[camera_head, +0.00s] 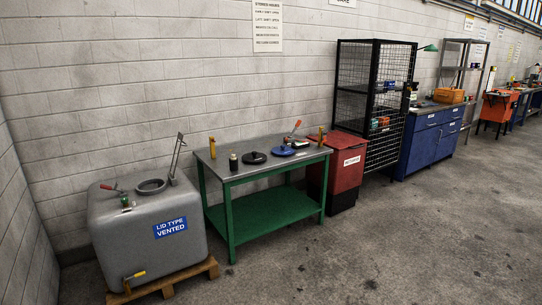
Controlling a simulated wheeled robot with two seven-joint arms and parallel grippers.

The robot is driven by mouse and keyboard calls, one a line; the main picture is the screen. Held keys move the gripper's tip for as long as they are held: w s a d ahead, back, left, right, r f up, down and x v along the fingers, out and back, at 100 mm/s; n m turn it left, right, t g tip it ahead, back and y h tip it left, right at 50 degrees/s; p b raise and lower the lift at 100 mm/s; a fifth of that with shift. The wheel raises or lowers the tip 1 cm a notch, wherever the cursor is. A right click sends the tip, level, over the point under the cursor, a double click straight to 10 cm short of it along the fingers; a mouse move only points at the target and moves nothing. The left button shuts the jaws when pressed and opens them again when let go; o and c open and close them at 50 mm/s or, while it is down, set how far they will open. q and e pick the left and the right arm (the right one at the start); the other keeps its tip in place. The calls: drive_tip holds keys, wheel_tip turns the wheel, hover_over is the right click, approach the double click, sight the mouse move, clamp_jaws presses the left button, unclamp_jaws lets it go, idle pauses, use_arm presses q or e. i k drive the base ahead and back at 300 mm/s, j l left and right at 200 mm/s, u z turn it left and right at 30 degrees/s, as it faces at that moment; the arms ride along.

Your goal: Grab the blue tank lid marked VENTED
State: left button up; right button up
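A blue lid (282,151) lies on the grey top of a green-framed workbench (240,178), right of its middle. Any marking on it is too small to read. A black lid (254,158) lies just to its left. A grey tank (148,235) stands left of the bench on a wooden pallet, with an open round neck (151,186) on top. Its blue label (171,228) reads "LID TYPE VENTED". Neither of my grippers is in view.
A dark jar (233,162) and several small tools stand on the bench. A red bin (345,165), a black mesh cage (372,95) and a blue cabinet (428,140) line the wall to the right. The concrete floor (380,245) in front is clear.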

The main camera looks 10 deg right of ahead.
sight(282, 150)
drive_tip(key=i+l, duration=0.15)
drive_tip(key=i, duration=0.5)
drive_tip(key=i+l, duration=0.15)
drive_tip(key=i, duration=0.5)
drive_tip(key=i+l, duration=0.2)
drive_tip(key=i, duration=0.45)
drive_tip(key=i+l, duration=0.15)
drive_tip(key=i, duration=0.5)
drive_tip(key=i+l+z, duration=0.1)
drive_tip(key=i, duration=0.55)
